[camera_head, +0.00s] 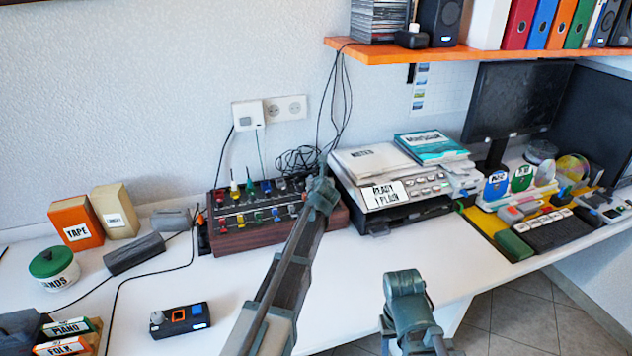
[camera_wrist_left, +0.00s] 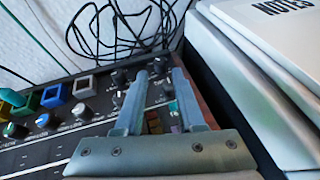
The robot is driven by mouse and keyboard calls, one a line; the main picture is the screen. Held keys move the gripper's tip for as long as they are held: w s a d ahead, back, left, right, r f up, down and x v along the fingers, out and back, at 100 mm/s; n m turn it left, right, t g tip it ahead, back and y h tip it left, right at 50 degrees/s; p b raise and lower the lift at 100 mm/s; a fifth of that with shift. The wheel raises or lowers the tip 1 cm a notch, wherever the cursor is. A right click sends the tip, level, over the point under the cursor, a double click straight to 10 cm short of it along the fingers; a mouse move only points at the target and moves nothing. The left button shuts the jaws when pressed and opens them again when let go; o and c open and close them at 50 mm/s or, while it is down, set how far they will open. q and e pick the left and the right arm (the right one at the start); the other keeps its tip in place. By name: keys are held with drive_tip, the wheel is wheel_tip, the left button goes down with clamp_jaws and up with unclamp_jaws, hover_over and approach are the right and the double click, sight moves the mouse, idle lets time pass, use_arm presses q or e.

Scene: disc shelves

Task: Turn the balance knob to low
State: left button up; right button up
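The mixer (camera_head: 250,238) with wooden sides and rows of coloured knobs stands against the wall. My left gripper (camera_head: 320,188) is at its right end. In the left wrist view my left gripper (camera_wrist_left: 160,74) has its two fingers apart, over small dark knobs (camera_wrist_left: 118,78) at the panel's right side. A dark knob shows between the fingertips; I cannot tell whether either finger touches it. No label is legible, so I cannot tell which knob is balance or where it points. My right gripper (camera_head: 405,284) is at the desk's front edge, away from the mixer; its fingers are not clear.
A small black box (camera_head: 180,320) lies on the desk. An orange shelf (camera_head: 460,50) overhangs the back right.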

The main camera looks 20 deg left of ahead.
sight(316, 175)
use_arm(q)
drive_tip(key=b+x, duration=0.1)
drive_tip(key=x, duration=0.4)
drive_tip(key=shift+w+a+f+b, duration=0.15)
drive_tip(key=shift+w+b, duration=0.15)
clamp_jaws()
